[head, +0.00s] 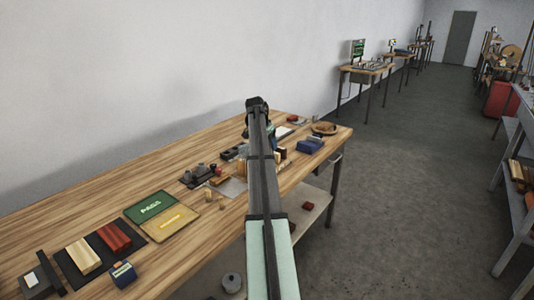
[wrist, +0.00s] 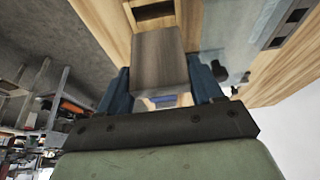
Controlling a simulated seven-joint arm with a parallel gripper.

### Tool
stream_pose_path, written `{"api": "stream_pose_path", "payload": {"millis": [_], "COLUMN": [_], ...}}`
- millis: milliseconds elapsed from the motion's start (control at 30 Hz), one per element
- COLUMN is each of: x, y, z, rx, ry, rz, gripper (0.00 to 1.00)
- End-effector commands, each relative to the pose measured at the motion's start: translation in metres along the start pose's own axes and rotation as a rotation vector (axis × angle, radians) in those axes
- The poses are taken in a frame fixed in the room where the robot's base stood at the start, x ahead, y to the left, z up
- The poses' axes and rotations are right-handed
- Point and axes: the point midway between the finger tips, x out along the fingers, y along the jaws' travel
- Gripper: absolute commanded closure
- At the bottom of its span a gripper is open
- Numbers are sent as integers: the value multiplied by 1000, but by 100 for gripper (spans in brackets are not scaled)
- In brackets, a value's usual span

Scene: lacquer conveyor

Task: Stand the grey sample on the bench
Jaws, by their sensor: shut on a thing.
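The grey sample (wrist: 160,55) is a grey-brown, wood-grained block in the wrist view. It sits between the two blue fingers of my gripper (wrist: 160,82), which is shut on it. The bench (head: 65,216) is a long wooden table in the head view. In that view my arm reaches over its far part and hides my gripper and the sample. I cannot tell whether the sample touches the bench.
On the bench are a green panel (head: 150,206), a yellow panel (head: 172,221), red samples (head: 114,237), a cream sample (head: 83,256), a blue box (head: 310,145) and a wooden bowl (head: 324,128). Bare wood lies along the wall side.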

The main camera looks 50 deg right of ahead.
Motion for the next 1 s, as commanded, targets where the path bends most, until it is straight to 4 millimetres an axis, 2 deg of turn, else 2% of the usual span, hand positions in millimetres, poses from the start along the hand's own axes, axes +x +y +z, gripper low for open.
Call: {"api": "stream_pose_path", "payload": {"millis": [133, 233, 367, 500, 600, 833, 1000], "x": [-17, -30, -42, -46, -47, -46, -32], "y": [-8, -4, 21, 53, 62, 65, 66], "z": [3, 24, 55, 78, 82, 84, 90], "rx": [-11, -23, -9, 128, 224, 350, 366], "ry": [3, 10, 16, 7, 4, -1, 0], "rz": [-8, -15, 18, 87, 124, 151, 151], "gripper": [65, 65, 65, 65, 65, 65, 65]}}
